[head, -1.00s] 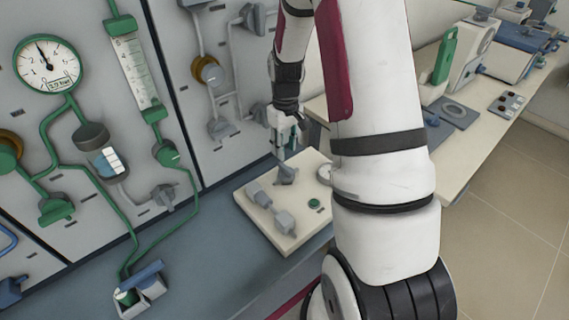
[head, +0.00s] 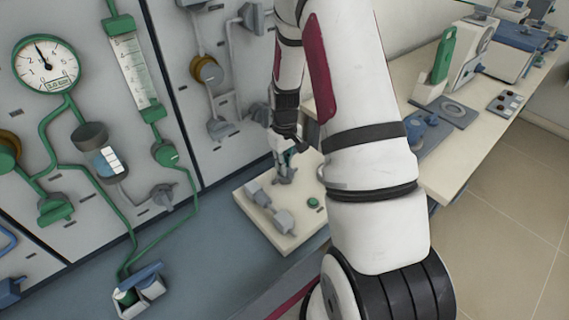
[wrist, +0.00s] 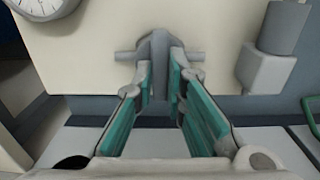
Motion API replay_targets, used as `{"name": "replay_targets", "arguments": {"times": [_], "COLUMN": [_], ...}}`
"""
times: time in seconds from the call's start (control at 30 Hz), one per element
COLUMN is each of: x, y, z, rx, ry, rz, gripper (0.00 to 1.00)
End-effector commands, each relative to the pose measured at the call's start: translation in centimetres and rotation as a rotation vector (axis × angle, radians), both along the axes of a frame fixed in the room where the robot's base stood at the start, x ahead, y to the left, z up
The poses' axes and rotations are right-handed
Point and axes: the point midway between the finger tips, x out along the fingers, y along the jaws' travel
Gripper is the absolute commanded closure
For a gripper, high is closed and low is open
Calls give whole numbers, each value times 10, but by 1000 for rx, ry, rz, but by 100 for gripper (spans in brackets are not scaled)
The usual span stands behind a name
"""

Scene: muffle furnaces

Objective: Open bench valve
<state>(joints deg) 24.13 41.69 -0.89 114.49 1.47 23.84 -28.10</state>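The bench valve is a small grey fitting with an upright handle (wrist: 160,48) on a cream panel (wrist: 95,72) in the wrist view. In the head view the valve (head: 285,178) stands near the back of the cream bench panel (head: 285,245), partly hidden by my gripper (head: 288,156). In the wrist view my gripper (wrist: 161,80) has its green-padded fingers apart, one on each side of the handle. The fingertips are very close to it. Contact is not clear.
A round gauge (wrist: 42,8) and a grey cylindrical fitting (wrist: 284,28) flank the valve. The panel also has grey fittings (head: 268,203) and a green button (head: 313,203). A wall of pipes and a pressure gauge (head: 47,63) stands at left.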

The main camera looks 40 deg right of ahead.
Motion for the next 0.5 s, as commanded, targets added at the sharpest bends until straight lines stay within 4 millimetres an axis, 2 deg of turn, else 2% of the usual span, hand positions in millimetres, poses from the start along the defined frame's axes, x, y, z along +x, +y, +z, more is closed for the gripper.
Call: {"name": "replay_targets", "arguments": {"times": [0.33, 0.5], "x": [0, 0], "y": [0, 0], "z": [0, 0], "rx": [0, 0], "ry": [0, 0], "rz": [-16, -79], "gripper": [100, 100]}}
